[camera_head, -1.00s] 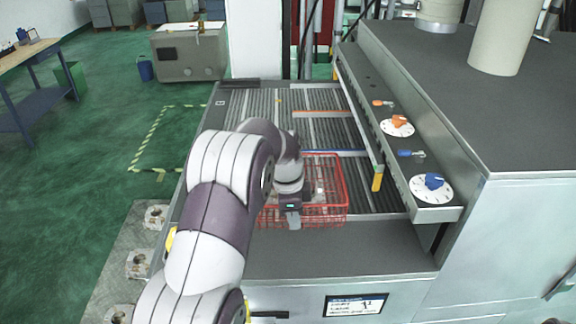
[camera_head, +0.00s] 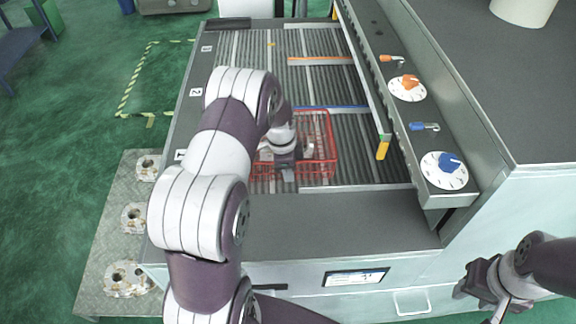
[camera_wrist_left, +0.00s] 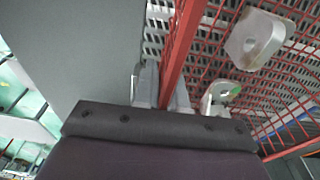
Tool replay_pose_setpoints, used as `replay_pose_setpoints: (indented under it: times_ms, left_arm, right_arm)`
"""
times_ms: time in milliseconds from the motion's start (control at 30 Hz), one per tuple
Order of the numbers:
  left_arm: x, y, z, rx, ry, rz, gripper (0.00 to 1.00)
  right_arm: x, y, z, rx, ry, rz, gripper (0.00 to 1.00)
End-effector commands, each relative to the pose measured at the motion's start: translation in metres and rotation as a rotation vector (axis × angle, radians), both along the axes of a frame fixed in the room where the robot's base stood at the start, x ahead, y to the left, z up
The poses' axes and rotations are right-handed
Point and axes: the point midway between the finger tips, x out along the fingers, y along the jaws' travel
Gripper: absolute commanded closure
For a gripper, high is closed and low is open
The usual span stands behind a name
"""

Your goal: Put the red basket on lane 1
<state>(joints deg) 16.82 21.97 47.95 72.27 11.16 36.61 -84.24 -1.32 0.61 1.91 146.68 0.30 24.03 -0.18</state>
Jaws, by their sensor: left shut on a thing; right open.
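The red wire basket (camera_head: 322,150) is over the near part of the ribbed lane bed, on the near side of the blue bar (camera_head: 335,107). My arm hides its left part. I cannot tell whether it rests on the bed or hangs just above. My left gripper (camera_head: 287,172) is shut on its near rim; the left wrist view shows a red bar (camera_wrist_left: 180,52) between the fingers. Metal castings (camera_wrist_left: 255,40) lie in the basket. A label that seems to read 1 (camera_head: 180,155) marks the nearest lane. My right gripper (camera_head: 482,292) is open and empty at bottom right.
A long panel with an orange-marked dial (camera_head: 407,88) and a blue-marked dial (camera_head: 444,170) borders the lanes on the right. A yellow-ended rail (camera_head: 383,149) stands beside it. Castings (camera_head: 127,279) sit on a plate at left. The farther lanes look empty.

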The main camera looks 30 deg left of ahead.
Motion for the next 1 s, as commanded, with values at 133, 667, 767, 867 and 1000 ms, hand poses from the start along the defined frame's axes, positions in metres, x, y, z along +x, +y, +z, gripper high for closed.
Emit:
replay_pose_setpoints:
  times_ms: [133,667,767,867,1000]
  left_arm:
    - [0.002,0.0,-0.009,0.001,-0.006,0.0,1.0]
    - [0.001,0.0,-0.012,0.001,-0.003,0.0,0.64]
    - [0.001,0.0,-0.012,0.001,-0.003,0.0,0.64]
    - [0.001,0.0,-0.008,0.001,-0.004,0.0,0.64]
    - [0.0,0.003,0.01,0.003,-0.009,0.001,0.64]
  right_arm:
    - [0.0,0.0,0.006,0.0,0.0,0.0,0.57]
    - [0.0,0.0,0.002,0.0,0.0,0.0,0.57]
    - [0.0,0.0,0.002,0.0,0.0,0.0,0.57]
    - [0.0,0.0,0.004,0.0,0.0,0.0,0.57]
    - [0.0,0.0,-0.012,0.0,0.0,0.0,0.57]
